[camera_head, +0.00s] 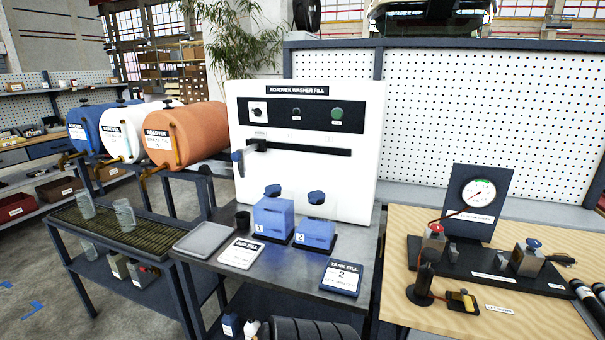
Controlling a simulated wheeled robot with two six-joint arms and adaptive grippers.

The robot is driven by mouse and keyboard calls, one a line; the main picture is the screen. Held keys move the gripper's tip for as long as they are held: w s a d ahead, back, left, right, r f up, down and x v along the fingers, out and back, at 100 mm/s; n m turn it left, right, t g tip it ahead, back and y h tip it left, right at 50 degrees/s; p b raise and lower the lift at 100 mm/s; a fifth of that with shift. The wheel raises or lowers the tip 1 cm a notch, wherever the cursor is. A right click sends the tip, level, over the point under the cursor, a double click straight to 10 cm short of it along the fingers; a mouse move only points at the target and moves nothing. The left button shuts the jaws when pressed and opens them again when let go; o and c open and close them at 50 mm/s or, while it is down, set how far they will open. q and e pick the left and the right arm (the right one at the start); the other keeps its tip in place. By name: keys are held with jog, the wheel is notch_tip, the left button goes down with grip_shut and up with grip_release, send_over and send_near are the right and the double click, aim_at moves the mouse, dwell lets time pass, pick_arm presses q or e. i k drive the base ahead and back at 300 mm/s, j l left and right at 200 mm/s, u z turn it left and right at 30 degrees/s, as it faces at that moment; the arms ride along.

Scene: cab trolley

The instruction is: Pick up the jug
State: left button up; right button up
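Two clear ribbed vessels stand apart on the slatted rack at the left: a left one (85,205) and a right one (124,215). They are the most jug-like things in view, but I cannot tell for sure which is the jug. Another clear vessel (88,250) shows partly on the shelf below. A white card (241,253), seemingly reading "JUG FILL", lies on the grey table beside an empty grey tray (204,238). Neither of my grippers is in view.
Blue tanks numbered 1 (272,218) and 2 (315,233) stand before the white washer fill panel (300,180). A wooden bench (400,255) at right holds a gauge (478,193) and fittings.

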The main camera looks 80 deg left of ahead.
aim_at(84, 199)
jog(key=u, duration=4.25)
jog(key=i+j+u, duration=0.4)
jog(key=i, duration=0.55)
jog(key=i+u, duration=0.4)
jog(key=i, duration=0.6)
jog(key=i+j+z, duration=0.1)
jog(key=i+z, duration=0.35)
jog(key=i+j+z, duration=0.3)
jog(key=i+z, duration=0.15)
jog(key=i+j+z, duration=0.4)
jog(key=i+j, duration=0.1)
jog(key=i, duration=0.05)
